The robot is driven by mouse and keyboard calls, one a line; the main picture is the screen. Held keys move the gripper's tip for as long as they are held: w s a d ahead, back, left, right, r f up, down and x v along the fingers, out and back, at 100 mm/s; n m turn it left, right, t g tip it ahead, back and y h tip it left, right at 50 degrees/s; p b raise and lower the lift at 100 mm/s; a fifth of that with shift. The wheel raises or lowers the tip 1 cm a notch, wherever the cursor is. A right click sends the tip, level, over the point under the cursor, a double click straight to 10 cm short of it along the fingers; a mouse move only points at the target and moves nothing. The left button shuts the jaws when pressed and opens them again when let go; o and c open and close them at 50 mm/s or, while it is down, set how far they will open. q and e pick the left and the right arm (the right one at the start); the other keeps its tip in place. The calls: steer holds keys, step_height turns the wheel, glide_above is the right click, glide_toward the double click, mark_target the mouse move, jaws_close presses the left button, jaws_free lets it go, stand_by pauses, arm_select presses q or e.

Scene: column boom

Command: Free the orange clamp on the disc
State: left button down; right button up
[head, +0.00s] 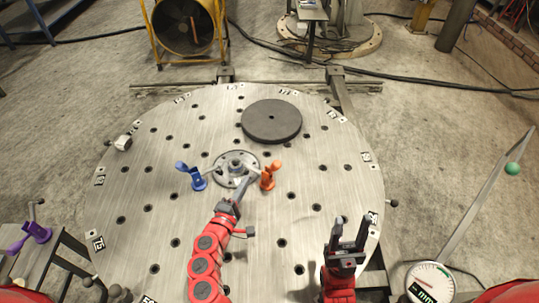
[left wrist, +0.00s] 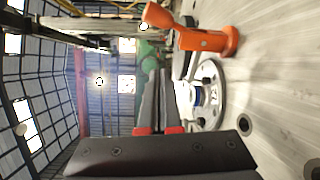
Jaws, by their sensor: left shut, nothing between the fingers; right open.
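The orange clamp (head: 268,177) stands on the round perforated table at the right edge of a grey flanged disc (head: 225,177). In the left wrist view the orange clamp (left wrist: 208,40) is at the top with its handle at upper left, and the disc (left wrist: 212,105) is below it. A blue clamp (head: 198,180) stands at the disc's left edge. My left gripper (head: 246,181) is shut and empty, its tips over the disc's front edge, just left of the orange clamp. Whether it touches the clamp cannot be told. My right gripper (head: 351,222) is open and empty over the table's front right.
A dark round plate (head: 271,121) lies on the table (head: 160,220) behind the disc. A purple clamp (head: 33,234) is on a side stand at left. A dial gauge (head: 431,283) is at lower right. The table's right side is mostly clear.

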arm_select(q)
steer(key=p+x, duration=0.1)
steer(key=x, duration=0.9)
steer(key=s+d+p, duration=0.1)
steer(key=s+d+r+p, duration=0.1)
steer(key=s, duration=0.1)
steer(key=shift+d, duration=0.4)
